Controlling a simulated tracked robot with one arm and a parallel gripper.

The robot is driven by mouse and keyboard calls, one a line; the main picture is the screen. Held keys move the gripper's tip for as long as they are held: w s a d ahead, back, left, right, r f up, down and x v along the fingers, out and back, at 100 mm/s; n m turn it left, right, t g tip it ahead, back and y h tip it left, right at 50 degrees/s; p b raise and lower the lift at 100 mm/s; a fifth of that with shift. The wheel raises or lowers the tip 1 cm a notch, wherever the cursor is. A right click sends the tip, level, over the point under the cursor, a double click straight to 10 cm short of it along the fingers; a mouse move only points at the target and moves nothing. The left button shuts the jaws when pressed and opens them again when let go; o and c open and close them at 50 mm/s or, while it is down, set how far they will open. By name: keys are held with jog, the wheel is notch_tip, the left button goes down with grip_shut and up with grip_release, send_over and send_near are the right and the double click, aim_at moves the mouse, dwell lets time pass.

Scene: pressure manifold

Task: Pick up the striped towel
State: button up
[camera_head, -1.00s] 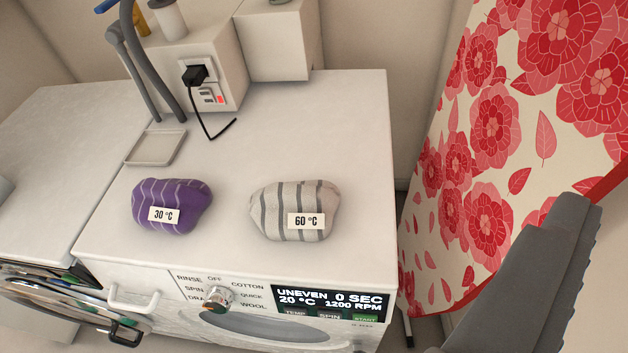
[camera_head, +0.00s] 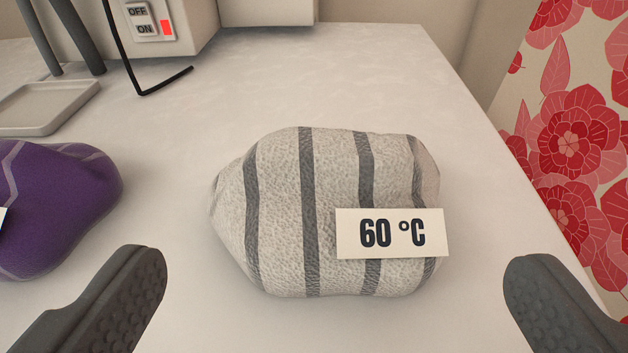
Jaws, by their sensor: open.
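The striped towel (camera_head: 280,220) is a light grey bundle with dark grey stripes. My gripper (camera_head: 334,275) is open and empty. Its two dark fingers show at the lower left and lower right, with the towel between and just beyond them in the picture. Neither finger appears to touch the towel.
A purple bundle (camera_head: 60,205) with pale stripes lies to the left, close to my left finger in the picture. A shallow tray (camera_head: 45,108), a switch box (camera_head: 150,25) and a black cable (camera_head: 165,83) are behind.

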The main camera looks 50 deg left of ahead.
aim_at(336, 162)
jog(key=b+x, duration=0.2)
jog(key=x, duration=0.8)
jog(key=shift+w+a, duration=0.2)
jog(key=shift+w, duration=0.05)
jog(key=shift+r, duration=0.1)
jog(key=c, duration=1.2)
